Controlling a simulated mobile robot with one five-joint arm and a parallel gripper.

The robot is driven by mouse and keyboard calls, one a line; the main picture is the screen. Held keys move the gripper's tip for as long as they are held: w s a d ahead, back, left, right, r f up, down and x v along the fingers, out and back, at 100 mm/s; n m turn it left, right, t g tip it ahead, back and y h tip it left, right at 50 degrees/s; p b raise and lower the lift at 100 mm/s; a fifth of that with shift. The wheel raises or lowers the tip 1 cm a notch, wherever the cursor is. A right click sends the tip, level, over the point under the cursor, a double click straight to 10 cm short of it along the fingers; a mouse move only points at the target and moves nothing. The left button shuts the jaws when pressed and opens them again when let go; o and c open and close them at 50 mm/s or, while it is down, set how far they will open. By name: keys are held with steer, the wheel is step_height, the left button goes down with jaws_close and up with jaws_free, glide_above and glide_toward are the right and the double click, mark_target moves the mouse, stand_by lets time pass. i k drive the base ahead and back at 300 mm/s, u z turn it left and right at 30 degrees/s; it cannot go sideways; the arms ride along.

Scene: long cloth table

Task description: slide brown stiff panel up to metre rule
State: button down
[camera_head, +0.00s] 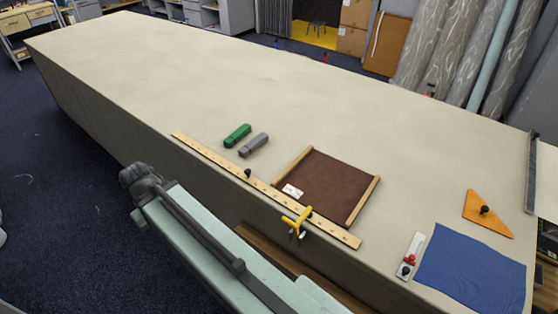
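The brown stiff panel (336,181) lies flat on the table, with pale wooden strips along its left and right sides. A small white label (292,191) lies at its near left corner. The metre rule (222,164) is a long pale wooden strip with dark marks along the table's near edge. The panel's near side is very close to the rule's right half; I cannot tell whether they touch. A yellow clamp (297,221) sits on the rule, and a black knob (248,173) stands on it further left. My arm crosses the lower middle; I cannot make out my gripper's fingers.
A green block (237,135) and a grey block (253,145) lie left of the panel. To the right are a blue cloth (474,268), an orange triangle (488,214) and a white strip with a red knob (411,255). The table (200,70) is clear beyond the panel.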

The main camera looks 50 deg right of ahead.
mark_target(336, 190)
steer(key=i, duration=0.85)
